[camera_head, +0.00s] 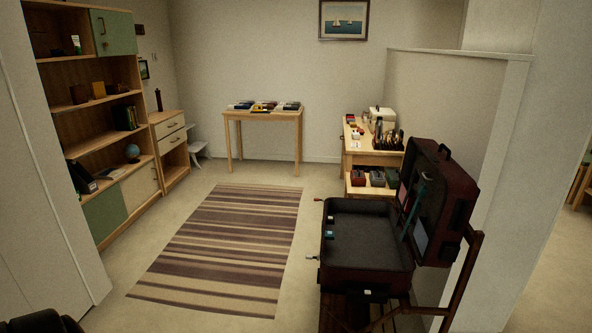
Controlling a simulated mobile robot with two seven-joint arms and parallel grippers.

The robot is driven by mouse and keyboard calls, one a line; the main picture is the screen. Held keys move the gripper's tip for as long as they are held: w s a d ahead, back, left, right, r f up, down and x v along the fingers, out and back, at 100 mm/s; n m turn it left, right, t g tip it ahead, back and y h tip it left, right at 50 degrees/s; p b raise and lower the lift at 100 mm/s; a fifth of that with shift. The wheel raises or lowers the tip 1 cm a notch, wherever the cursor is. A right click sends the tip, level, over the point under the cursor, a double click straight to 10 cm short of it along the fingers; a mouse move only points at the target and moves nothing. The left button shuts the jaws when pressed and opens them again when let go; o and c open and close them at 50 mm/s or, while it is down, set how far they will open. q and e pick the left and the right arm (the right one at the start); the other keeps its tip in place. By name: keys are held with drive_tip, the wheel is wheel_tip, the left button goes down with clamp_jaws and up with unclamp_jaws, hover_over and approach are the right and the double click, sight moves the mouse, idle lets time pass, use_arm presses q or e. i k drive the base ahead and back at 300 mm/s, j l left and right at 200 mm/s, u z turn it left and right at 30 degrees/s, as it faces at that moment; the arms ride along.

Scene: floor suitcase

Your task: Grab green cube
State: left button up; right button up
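I cannot make out a green cube for certain anywhere in the head view. A dark suitcase (368,262) lies open on a wooden stand at the lower right, its lid (440,190) raised on the right side. Two small pale bluish pieces sit at the left inside of the suitcase, too small to identify. A small green and white item (76,44) stands on the top shelf at the left. Neither of my gripper's fingers shows in this view. A dark rounded shape at the bottom left corner is cut off by the frame.
A wooden shelf unit (68,57) with green panels stands along the left wall. A small table (264,113) with several coloured items stands at the back. A wooden desk (358,160) with boxes stands behind the suitcase. A striped rug (225,245) covers clear floor in the middle.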

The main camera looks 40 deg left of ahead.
sight(392, 176)
drive_tip(key=i+j+u, duration=0.3)
drive_tip(key=i+j, duration=0.25)
drive_tip(key=i+j+u, duration=0.3)
drive_tip(key=i, duration=0.4)
drive_tip(key=i+j, duration=0.3)
drive_tip(key=i, duration=0.15)
drive_tip(key=i+j, duration=0.3)
drive_tip(key=i, duration=0.1)
